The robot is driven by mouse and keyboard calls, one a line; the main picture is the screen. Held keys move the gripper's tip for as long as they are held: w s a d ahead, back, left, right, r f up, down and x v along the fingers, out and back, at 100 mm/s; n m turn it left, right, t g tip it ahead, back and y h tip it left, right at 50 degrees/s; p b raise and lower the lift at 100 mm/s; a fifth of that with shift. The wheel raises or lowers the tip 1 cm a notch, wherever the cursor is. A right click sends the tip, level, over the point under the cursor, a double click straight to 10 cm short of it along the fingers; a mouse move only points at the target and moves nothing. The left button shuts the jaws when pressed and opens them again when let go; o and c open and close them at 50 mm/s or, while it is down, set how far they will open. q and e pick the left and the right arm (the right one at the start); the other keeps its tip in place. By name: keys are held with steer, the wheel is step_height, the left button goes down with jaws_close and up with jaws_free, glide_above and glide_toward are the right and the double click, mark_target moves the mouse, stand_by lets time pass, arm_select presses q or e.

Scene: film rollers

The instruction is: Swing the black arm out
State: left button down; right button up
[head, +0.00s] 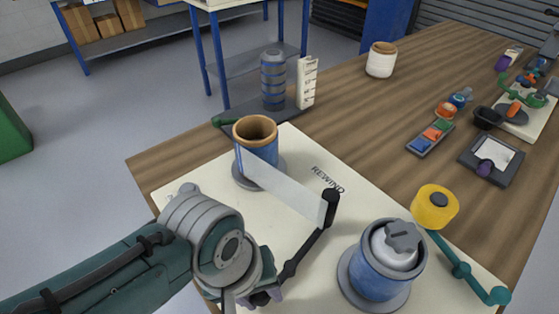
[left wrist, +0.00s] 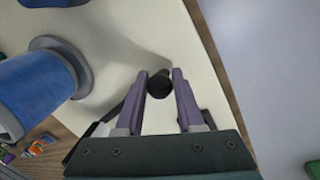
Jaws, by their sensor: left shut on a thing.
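The black arm (head: 307,246) lies over the cream board marked REWIND, running from an upright black post (head: 331,207) down-left to my left gripper (head: 265,290). In the head view my gripper's fingers are mostly hidden by the wrist. In the left wrist view its two purple fingers (left wrist: 165,90) are shut on the arm's black end knob (left wrist: 158,85). A pale film strip (head: 285,188) stretches from the blue roller with a brown core (head: 244,160) to the black post. My right gripper is not in view.
A blue roller with a grey knob (head: 378,272) stands right of the black arm. A yellow-topped roller on a teal arm (head: 436,206) is at the board's right. A striped column (head: 273,80) and white cup (head: 381,60) stand behind. Small items crowd the right; bare wood lies between.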

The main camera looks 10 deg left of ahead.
arm_select(q)
steer(key=shift+s+d+n, duration=0.15)
steer(key=shift+d+n, duration=0.2)
steer(key=shift+n, duration=0.25)
steer(key=c, duration=0.5)
jaws_free()
steer(key=shift+c, duration=0.2)
steer(key=r+p, duration=0.1)
steer(key=r, duration=0.2)
steer(key=a+r+p, duration=0.1)
steer(key=r+p, duration=0.1)
steer(key=r, duration=0.1)
steer(key=s+r+p, duration=0.1)
steer(key=r+p, duration=0.1)
steer(key=shift+a+r, duration=0.2)
steer(key=shift+r, duration=0.2)
steer(key=shift+a+r, duration=0.1)
steer(key=shift+r, duration=0.35)
